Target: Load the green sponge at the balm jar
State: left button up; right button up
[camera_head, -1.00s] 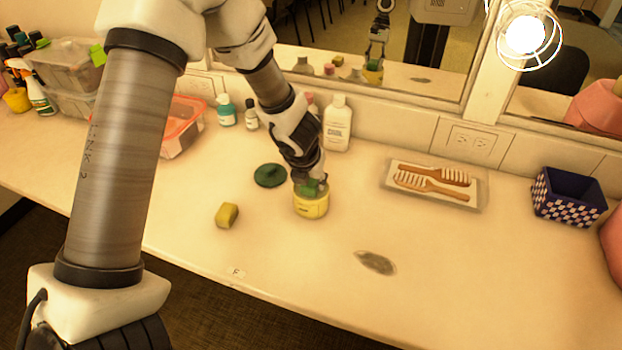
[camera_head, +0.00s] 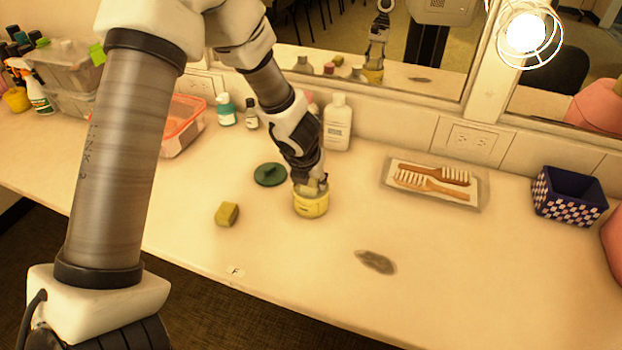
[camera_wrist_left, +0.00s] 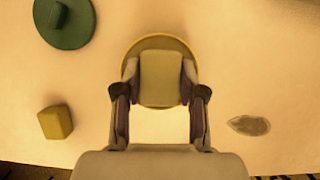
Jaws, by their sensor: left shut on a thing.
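My left gripper (camera_head: 311,180) points down at the yellow balm jar (camera_head: 311,206), which stands upright without its lid. It is shut on the sponge (camera_wrist_left: 161,78), which sits between the fingers over the jar's mouth. The sponge's visible faces look pale olive-yellow rather than green. In the left wrist view the jar's round rim (camera_wrist_left: 158,40) shows around the sponge's far side. The fingers hide the sponge's lower part, so I cannot tell how deep it sits. A dark green lid (camera_head: 270,175) with a knob lies left of the jar. My right gripper is not in view.
A yellow-olive block (camera_head: 227,214) lies front left of the jar, and a grey smear (camera_head: 376,262) marks the counter front right. Bottles (camera_head: 338,124) stand behind, below the mirror. A brush tray (camera_head: 434,184) and checkered box (camera_head: 569,195) are at right. The front counter is mostly clear.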

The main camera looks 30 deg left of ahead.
aim_at(311, 180)
pick_arm(q)
notch_tip(311, 180, up, 7)
jog(key=p, duration=0.7)
jog(key=shift+f, duration=0.15)
dwell(0.4)
notch_tip(311, 180, down, 7)
jog(key=b, duration=0.7)
jog(key=shift+f, duration=0.1)
jog(key=shift+c, duration=0.4)
jog(key=shift+r, duration=0.35)
jog(key=shift+f, duration=0.1)
